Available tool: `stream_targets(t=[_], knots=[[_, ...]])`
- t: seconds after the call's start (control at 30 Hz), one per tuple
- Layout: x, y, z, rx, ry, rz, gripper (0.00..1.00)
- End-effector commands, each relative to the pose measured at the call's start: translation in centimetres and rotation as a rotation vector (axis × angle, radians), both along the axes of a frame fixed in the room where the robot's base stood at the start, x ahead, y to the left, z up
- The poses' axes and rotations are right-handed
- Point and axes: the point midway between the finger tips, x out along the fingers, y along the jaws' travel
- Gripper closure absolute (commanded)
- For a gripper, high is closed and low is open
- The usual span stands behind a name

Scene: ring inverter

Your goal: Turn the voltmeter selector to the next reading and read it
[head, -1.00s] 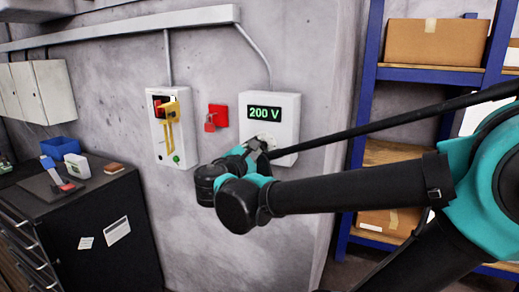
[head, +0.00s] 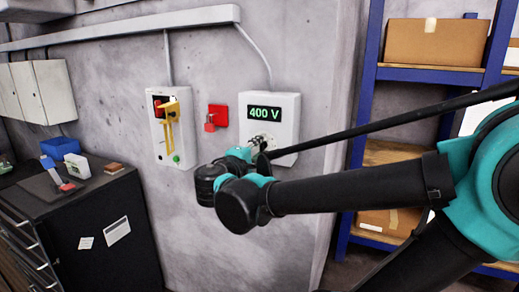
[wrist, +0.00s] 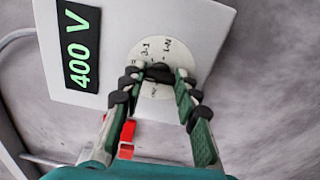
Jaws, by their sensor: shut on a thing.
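The voltmeter (head: 284,105) is a white box on the grey wall. Its dark display (head: 264,113) reads 400 V in green; the display (wrist: 78,48) also reads 400 V in the wrist view. The selector has a pale round dial (wrist: 148,52) with small markings, only partly legible, and a dark knob (wrist: 158,72) at its middle. My gripper (wrist: 156,85) is at the dial with its two fingers on either side of the knob, shut on it. In the head view my gripper (head: 258,146) covers part of the dial.
A white switch box (head: 158,142) with a yellow handle hangs to the left. A red padlock (head: 210,122) on a red plate is between the boxes. A black cabinet (head: 110,215) is at the left, and blue shelving (head: 368,80) with cardboard boxes at the right.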

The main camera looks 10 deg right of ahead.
Motion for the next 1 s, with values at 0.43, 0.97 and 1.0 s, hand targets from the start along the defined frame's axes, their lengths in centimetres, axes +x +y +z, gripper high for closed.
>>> stream_targets(t=[0.43,0.97,1.0], knots=[[-0.04,-0.02,-0.10,0.030,-0.020,0.000,0.98],[-0.02,-0.01,-0.04,0.028,-0.019,0.000,0.48],[-0.02,0.00,-0.03,0.028,-0.019,0.000,0.48]])
